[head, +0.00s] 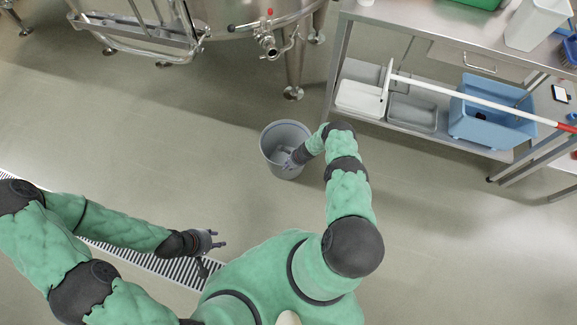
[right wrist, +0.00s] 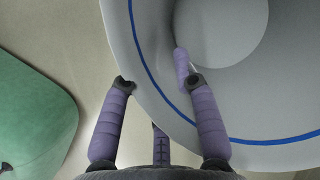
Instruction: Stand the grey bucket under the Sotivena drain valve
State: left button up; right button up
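The grey bucket (head: 268,152) stands upright on the floor, in front of the vat and left of the steel table. My right gripper (head: 292,160) is at its rim. In the right wrist view the bucket's inside wall has a blue line (right wrist: 151,70). My right gripper (right wrist: 160,75) straddles the rim with fingers apart, one inside and one outside, the outer tip hidden by the wall. A drain valve (head: 268,42) sticks out low on the steel vat (head: 235,12); no name is readable. My left gripper (head: 212,240) is empty and open, over the floor.
A vat leg (head: 294,70) stands between the valve and the table (head: 430,20). The table's lower shelf holds trays (head: 412,112), a blue crate (head: 490,118) and a long white pole (head: 470,98). Floor between bucket and valve is clear. A floor grate (head: 150,262) runs at left.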

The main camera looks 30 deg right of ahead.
jog(key=p+v, duration=0.7)
jog(key=v, duration=0.5)
jog(key=s+a+r+n+g, duration=0.1)
jog(key=s+a+r+n, duration=0.9)
jog(key=a+r, duration=0.3)
jog(key=s+a+r+n+g, duration=0.2)
jog(key=s+a+r+n, duration=0.7)
jog(key=a+r, duration=0.4)
jog(key=shift+s+a+n+y, duration=0.3)
jog(key=shift+s+a+n, duration=0.15)
jog(key=shift+n, duration=0.35)
